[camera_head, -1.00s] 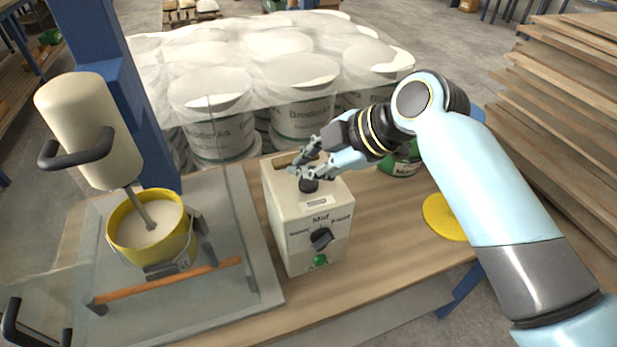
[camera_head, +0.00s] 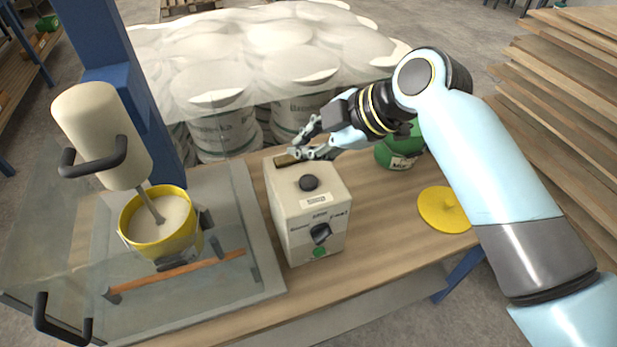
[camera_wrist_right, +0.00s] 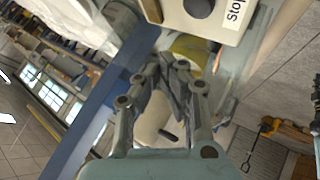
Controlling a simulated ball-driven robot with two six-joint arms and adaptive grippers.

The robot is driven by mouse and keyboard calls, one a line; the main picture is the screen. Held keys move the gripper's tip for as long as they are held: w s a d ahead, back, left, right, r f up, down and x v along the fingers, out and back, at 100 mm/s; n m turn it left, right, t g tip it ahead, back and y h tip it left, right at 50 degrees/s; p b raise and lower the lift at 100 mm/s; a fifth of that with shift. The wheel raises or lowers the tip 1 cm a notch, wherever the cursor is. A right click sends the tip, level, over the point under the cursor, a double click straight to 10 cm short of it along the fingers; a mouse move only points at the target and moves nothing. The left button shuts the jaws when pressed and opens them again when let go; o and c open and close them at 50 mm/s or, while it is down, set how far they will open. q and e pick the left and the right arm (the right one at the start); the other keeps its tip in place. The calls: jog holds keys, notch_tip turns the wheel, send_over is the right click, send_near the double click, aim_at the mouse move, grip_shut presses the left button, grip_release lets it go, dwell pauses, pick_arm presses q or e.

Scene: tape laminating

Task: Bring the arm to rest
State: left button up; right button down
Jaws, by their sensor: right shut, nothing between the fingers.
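My right gripper (camera_head: 307,143) is shut and empty. In the head view it hangs just above the back edge of the white control box (camera_head: 312,205), behind the box's black top button (camera_head: 308,183). I cannot tell whether it touches the box. In the right wrist view the gripper (camera_wrist_right: 176,66) shows with its fingers together, and the box with the word "Stop" (camera_wrist_right: 215,20) is at the top. My right arm comes in from the right of the head view. My left gripper is not in view.
Left of the box, a yellow bucket (camera_head: 185,250) stands under a cream mixer (camera_head: 103,135) behind clear panels. A green can (camera_head: 396,158) and a yellow lid (camera_head: 445,210) are on the wooden table. Wrapped drums (camera_head: 222,130) stand behind. Boards (camera_head: 560,120) are stacked at the right.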

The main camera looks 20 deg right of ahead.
jog(key=shift+s+d+f, duration=0.15)
jog(key=shift+s, duration=0.15)
jog(key=s+d+m+g+h, duration=0.1)
jog(key=s+d+m+h, duration=0.1)
jog(key=s+d+m, duration=0.45)
jog(key=s+d+m+g+h, duration=0.1)
jog(key=s+d+m+h, duration=0.2)
jog(key=s, duration=0.6)
jog(key=s+d+m+g+h, duration=0.1)
jog(key=s+d+m+h, duration=0.1)
jog(key=s+d+m, duration=0.4)
jog(key=s+f+m+g+b, duration=0.15)
jog(key=f+b, duration=0.25)
jog(key=f, duration=1.3)
jog(key=s+f+b, duration=0.2)
jog(key=f+b, duration=0.3)
jog(key=f, duration=1.2)
jog(key=s+f+b, duration=0.3)
jog(key=s+f, duration=0.6)
jog(key=f, duration=0.2)
jog(key=s+d+f+g+b, duration=0.1)
jog(key=s+f+b, duration=0.2)
jog(key=s+f, duration=0.7)
notch_tip(320, 180, down, 2)
jog(key=shift+d+f, duration=0.25)
